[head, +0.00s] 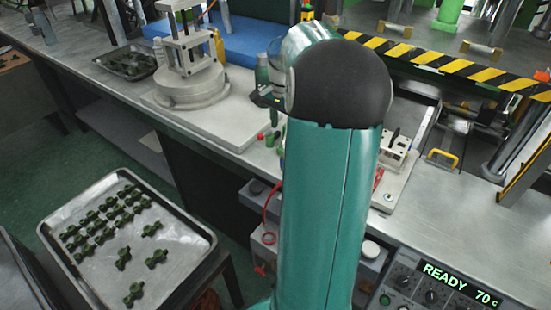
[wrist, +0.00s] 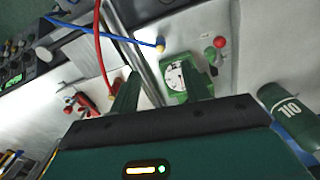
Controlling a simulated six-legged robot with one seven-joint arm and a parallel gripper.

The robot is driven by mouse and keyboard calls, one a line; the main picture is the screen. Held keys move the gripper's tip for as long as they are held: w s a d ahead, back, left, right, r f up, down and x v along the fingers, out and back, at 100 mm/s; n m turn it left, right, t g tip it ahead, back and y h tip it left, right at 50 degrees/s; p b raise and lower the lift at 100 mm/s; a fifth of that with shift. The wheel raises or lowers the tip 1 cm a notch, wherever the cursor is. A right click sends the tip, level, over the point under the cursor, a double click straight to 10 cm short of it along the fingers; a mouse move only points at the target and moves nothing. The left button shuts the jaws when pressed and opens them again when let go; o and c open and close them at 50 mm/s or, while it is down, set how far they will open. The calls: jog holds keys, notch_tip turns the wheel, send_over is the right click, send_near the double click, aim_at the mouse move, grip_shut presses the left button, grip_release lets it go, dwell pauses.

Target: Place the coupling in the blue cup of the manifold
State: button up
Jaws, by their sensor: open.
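In the wrist view my gripper (wrist: 161,78) is open, its two dark green fingers apart over a pale surface. A green piece with a round white face (wrist: 180,77) lies by the right finger and is partly covered by it. I cannot tell whether it is the coupling or part of the manifold. A blue hose (wrist: 85,30) runs to a yellow-tipped end beyond the fingers. I cannot make out a blue cup. In the head view my arm hides most of the gripper and the spot below it.
A green bottle marked OIL (wrist: 291,112) stands right of the gripper. A red hose (wrist: 99,40), a red knob (wrist: 219,42) and red-handled pliers (wrist: 82,102) are near. In the head view, a round-based stand (head: 190,88) is left; a tray (head: 197,246) holds several dark green pieces.

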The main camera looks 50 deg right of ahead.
jog(key=f, duration=1.4)
jog(key=shift+d, duration=0.4)
jog(key=shift+c, duration=0.2)
grip_shut()
